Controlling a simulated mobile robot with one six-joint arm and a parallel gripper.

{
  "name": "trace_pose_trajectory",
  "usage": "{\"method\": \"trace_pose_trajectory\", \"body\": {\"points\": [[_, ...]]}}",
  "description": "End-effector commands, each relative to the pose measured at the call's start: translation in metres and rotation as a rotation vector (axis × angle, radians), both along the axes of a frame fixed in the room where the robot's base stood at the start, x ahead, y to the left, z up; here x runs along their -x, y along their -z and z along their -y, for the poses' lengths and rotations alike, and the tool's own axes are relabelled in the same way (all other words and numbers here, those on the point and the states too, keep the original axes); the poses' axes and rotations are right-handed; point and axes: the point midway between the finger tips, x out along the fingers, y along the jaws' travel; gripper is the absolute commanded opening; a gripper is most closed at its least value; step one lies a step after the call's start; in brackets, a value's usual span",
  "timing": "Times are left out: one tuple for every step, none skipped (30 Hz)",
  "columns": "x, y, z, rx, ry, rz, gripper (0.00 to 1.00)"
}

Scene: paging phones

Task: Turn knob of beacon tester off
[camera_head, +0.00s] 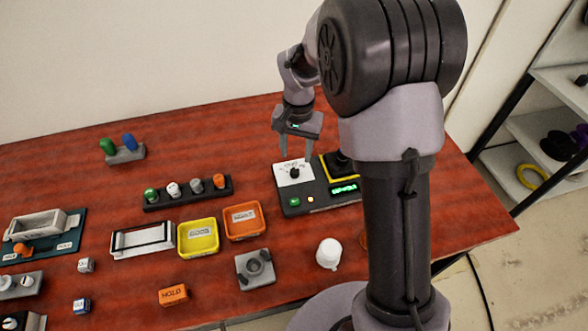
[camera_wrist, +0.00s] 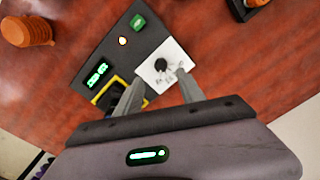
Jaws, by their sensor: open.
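The beacon tester (camera_head: 322,201) is a dark box on the red-brown table. It has a white dial plate with a black knob (camera_head: 294,172), a yellow-framed part, a green button and a lit green display (camera_head: 344,189). In the wrist view the knob (camera_wrist: 161,65) sits on its white plate just beyond my fingers. My gripper (camera_head: 295,150) points down above the dial plate, open and empty; in the wrist view its two fingers (camera_wrist: 158,88) are spread, one by the yellow frame and one over the white plate's edge. The knob's exact setting is too small to read. My arm hides the tester's right end.
A dark rack of several coloured pegs (camera_head: 188,193) stands left of the tester. Orange (camera_head: 245,221) and yellow (camera_head: 199,238) trays, a grey block (camera_head: 255,269) and a white cup-like piece (camera_head: 329,254) lie in front. Bare table lies behind the tester.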

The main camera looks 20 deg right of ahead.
Motion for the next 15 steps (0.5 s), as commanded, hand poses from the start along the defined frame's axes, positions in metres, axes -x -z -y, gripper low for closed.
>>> {"method": "trace_pose_trajectory", "body": {"points": [[0.001,0.021,0.0,0.001,-0.001,-0.003,0.46],[0.001,0.029,-0.001,0.0,-0.001,-0.004,0.46],[0.0,0.039,-0.001,0.0,-0.001,-0.002,0.46],[0.0,0.046,-0.001,0.0,-0.001,-0.002,0.46],[0.0,0.053,-0.001,0.0,-0.001,-0.002,0.46],[0.0,0.06,-0.002,0.0,0.0,-0.002,0.46],[-0.001,0.064,-0.002,0.0,-0.001,0.0,0.46],[-0.001,0.068,-0.002,0.0,-0.001,0.0,0.46],[-0.001,0.073,-0.002,0.0,0.0,-0.001,0.46],[-0.001,0.075,-0.002,0.0,0.0,-0.001,0.46],[-0.001,0.077,-0.002,0.0,0.0,0.0,0.46],[-0.001,0.079,-0.002,0.001,-0.001,0.001,0.46],[-0.001,0.079,-0.002,0.001,-0.001,0.001,0.46],[-0.001,0.079,-0.002,0.0,-0.001,0.001,0.46],[-0.001,0.079,-0.002,0.0,-0.001,0.001,0.46]]}}
